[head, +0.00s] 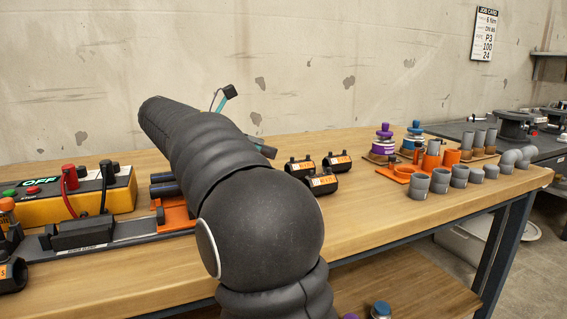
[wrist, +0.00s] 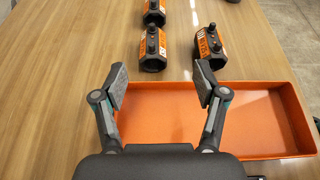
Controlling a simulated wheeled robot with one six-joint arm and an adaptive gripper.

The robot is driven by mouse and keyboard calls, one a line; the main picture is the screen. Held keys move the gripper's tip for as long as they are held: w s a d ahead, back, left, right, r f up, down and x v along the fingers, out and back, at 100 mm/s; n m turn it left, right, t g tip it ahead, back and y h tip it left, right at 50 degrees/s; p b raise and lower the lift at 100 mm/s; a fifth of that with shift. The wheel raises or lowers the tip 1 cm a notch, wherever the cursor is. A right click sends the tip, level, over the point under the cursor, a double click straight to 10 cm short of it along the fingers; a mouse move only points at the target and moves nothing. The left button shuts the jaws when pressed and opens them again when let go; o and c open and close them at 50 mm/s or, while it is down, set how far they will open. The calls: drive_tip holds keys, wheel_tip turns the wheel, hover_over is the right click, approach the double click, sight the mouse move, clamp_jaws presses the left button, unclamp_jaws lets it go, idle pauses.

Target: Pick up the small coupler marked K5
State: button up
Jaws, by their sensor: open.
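Three black couplers with orange labels stand on the wooden bench. In the wrist view one coupler (wrist: 153,50) is just beyond my fingertips, a second coupler (wrist: 208,46) is to its right, and a third coupler (wrist: 154,12) is farther off. The group also shows in the head view, with a front coupler (head: 323,181) and two behind it. Their label text is too small to read surely, so I cannot tell which is K5.
The orange tray (wrist: 255,98) lies under and right of my gripper. Grey pipe fittings (head: 420,185) and purple and blue-capped parts (head: 384,140) stand at the right of the bench. A yellow control box (head: 60,208) is at the left. Bare wood (wrist: 60,80) is left of the gripper.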

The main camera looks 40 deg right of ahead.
drive_tip(key=shift+w+d, duration=0.2)
drive_tip(key=shift+w, duration=0.1)
drive_tip(key=b+x, duration=0.1)
drive_tip(key=x, duration=0.7)
drive_tip(key=shift+d+f+b, duration=0.1)
drive_tip(key=shift+f+b, duration=0.05)
drive_tip(key=shift+b, duration=0.2)
drive_tip(key=shift+b+x, duration=0.65)
drive_tip(key=shift+x, duration=2.05)
drive_tip(key=shift+w, duration=0.15)
drive_tip(key=c, duration=1.1)
drive_tip(key=shift+r, duration=0.2)
drive_tip(key=shift+c, duration=0.2)
